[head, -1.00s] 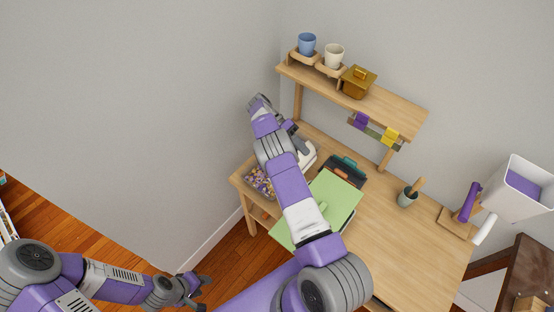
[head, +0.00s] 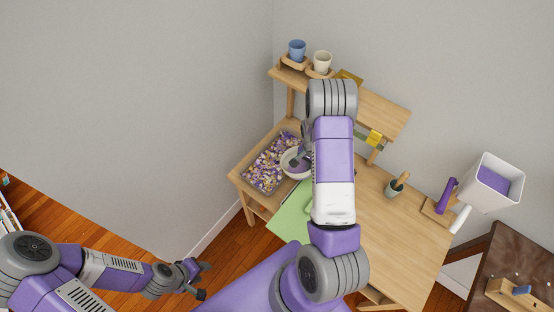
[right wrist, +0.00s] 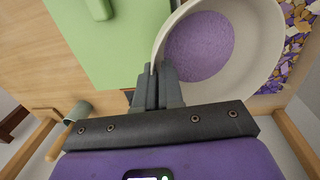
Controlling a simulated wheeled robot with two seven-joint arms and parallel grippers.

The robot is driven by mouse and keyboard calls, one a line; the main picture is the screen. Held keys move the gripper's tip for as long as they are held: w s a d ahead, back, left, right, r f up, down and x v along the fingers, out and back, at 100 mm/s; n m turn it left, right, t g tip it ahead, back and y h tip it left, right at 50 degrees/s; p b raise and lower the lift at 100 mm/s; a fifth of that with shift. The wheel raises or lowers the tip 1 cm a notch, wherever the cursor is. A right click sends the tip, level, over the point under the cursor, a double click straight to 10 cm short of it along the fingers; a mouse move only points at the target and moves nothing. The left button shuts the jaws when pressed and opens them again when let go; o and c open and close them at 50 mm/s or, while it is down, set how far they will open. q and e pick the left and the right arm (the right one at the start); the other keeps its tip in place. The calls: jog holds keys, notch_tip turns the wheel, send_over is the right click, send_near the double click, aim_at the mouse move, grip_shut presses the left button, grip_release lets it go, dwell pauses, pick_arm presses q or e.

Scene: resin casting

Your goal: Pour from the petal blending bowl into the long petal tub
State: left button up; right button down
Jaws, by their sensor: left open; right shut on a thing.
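The petal blending bowl (head: 288,166) is white and round, at the right edge of the tub in the head view. In the right wrist view the bowl (right wrist: 246,72) shows purple contents inside. My right gripper (right wrist: 157,78) is shut on the bowl's rim. The long petal tub (head: 247,180) is a clear tray filled with purple, white and yellow petals at the table's left end. Its petals also show beyond the bowl in the right wrist view. My left gripper (head: 198,279) is open and empty, low and away from the table.
A green mat (head: 292,217) lies on the table beside the bowl. A cup with a wooden-handled tool (head: 394,187) and a white bin (head: 487,183) stand to the right. A shelf with a blue cup (head: 297,48) and a cream cup (head: 322,62) rises behind.

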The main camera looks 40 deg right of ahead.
jog(key=shift+s+d+f+t+b, duration=0.1)
jog(key=shift+d+f+t+b, duration=0.15)
jog(key=shift+t, duration=0.25)
pick_arm(q)
jog(key=shift+f+p, duration=0.3)
jog(key=shift+f, duration=0.1)
pick_arm(e)
jog(key=shift+a+r, duration=0.2)
jog(key=shift+r, duration=0.2)
jog(key=shift+r+p, duration=1)
jog(key=shift+r, duration=0.45)
pick_arm(q)
jog(key=shift+r, duration=0.9)
pick_arm(e)
jog(key=shift+a+f, duration=0.1)
